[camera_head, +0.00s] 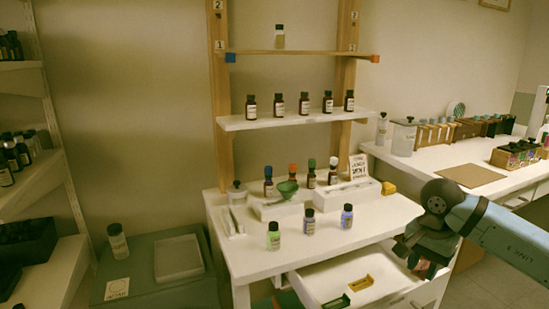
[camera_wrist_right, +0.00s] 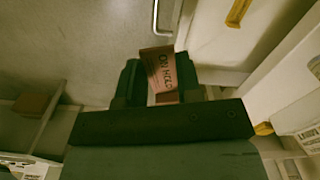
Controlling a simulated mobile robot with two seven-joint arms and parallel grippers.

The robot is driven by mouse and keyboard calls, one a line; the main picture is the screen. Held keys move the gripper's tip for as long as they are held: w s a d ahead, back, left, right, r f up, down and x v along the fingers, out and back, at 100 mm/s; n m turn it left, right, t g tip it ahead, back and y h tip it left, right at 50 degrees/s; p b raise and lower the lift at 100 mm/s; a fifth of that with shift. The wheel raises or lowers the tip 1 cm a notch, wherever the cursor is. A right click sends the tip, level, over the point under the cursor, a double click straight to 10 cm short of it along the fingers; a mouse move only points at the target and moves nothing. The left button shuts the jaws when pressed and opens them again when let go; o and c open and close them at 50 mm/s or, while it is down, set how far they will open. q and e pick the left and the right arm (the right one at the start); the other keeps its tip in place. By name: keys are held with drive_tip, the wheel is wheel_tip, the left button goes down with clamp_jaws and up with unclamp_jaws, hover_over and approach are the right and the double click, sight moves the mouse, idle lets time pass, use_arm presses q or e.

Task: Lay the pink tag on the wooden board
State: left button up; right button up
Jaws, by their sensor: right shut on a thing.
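My right gripper (camera_head: 424,255) is low at the right, beside the open drawer of the white desk. In the right wrist view the right gripper (camera_wrist_right: 158,88) is shut on the pink tag (camera_wrist_right: 160,68), which carries dark lettering and sticks out past the fingertips. In the head view the tag is mostly hidden by the gripper. The wooden board (camera_head: 468,175) is a flat brown panel lying on the white side table at the right, above and apart from the gripper. Its visible surface is bare. My left gripper is not in view.
The open drawer (camera_head: 330,272) holds a yellow tag (camera_head: 360,284) and a green tag (camera_head: 336,301). Several small bottles stand on the desk (camera_head: 250,258) and shelf (camera_head: 235,124).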

drive_tip(key=a+f+n, duration=0.2)
drive_tip(key=n, duration=0.1)
drive_tip(key=a+f+n, duration=0.2)
drive_tip(key=n, duration=0.1)
drive_tip(key=a+f+n, duration=0.2)
drive_tip(key=a+n, duration=0.1)
drive_tip(key=shift+s+a+f, duration=0.1)
drive_tip(key=shift+f, duration=0.25)
use_arm(q)
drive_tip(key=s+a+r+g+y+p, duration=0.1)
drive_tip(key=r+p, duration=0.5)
drive_tip(key=p, duration=1)
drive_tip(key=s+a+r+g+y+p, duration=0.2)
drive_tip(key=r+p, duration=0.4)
drive_tip(key=p, duration=1)
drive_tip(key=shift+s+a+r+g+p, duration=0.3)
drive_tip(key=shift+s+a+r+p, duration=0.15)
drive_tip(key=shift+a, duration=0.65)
use_arm(e)
drive_tip(key=s+r, duration=0.3)
drive_tip(key=r, duration=0.6)
drive_tip(key=s+r, duration=0.4)
drive_tip(key=r, duration=0.6)
drive_tip(key=s+r+n, duration=0.1)
drive_tip(key=s+r, duration=0.2)
drive_tip(key=r, duration=0.6)
drive_tip(key=shift+s+a+r, duration=0.15)
drive_tip(key=shift+r, duration=0.2)
